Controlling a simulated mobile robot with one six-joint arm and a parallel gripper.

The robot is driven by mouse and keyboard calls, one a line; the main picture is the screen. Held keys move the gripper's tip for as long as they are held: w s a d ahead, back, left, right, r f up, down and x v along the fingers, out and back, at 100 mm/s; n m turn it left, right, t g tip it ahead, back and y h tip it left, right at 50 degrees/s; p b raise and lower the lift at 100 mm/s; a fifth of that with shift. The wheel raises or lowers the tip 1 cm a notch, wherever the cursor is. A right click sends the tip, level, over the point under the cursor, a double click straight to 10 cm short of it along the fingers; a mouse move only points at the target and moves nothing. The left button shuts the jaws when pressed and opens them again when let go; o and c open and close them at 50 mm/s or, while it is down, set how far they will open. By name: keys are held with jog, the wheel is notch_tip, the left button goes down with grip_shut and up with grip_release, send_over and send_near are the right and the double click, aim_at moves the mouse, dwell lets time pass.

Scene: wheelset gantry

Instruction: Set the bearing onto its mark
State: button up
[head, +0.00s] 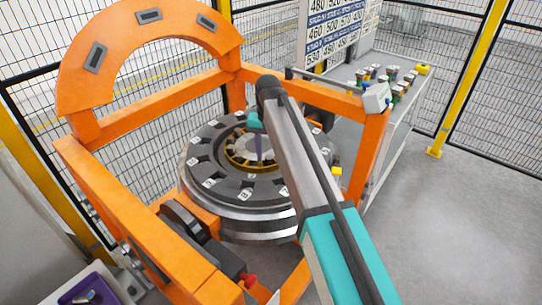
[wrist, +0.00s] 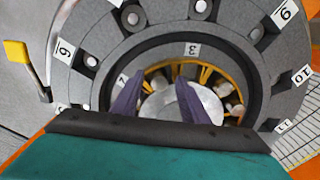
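A large round grey turntable (head: 205,170) with numbered white tags around its rim stands inside the orange gantry. In its middle is a yellow-caged ring with rollers, which looks like the bearing (head: 236,160); it also shows in the wrist view (wrist: 206,75). A pale silver disc (wrist: 165,103) lies inside the ring. My gripper (wrist: 158,92) has two purple fingers, spread apart over the middle of the ring, with the silver disc seen between them. I see nothing clasped between the fingers. Whether the fingertips touch the ring cannot be told. My gripper's teal body hides the near side.
The orange gantry frame (head: 95,185) with its arch surrounds the turntable. A bench (head: 405,120) with several small coloured parts stands at the back right. A purple tray (head: 75,292) is at the lower left. Mesh fencing closes the back; grey floor is clear at the right.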

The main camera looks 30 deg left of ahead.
jog(key=shift+w+r+p, duration=0.1)
jog(key=shift+r+p, duration=0.25)
jog(key=shift+r, duration=0.3)
notch_tip(320, 180, up, 12)
jog(key=p, duration=0.6)
jog(key=shift+r+p, duration=0.25)
jog(key=shift+p, duration=0.05)
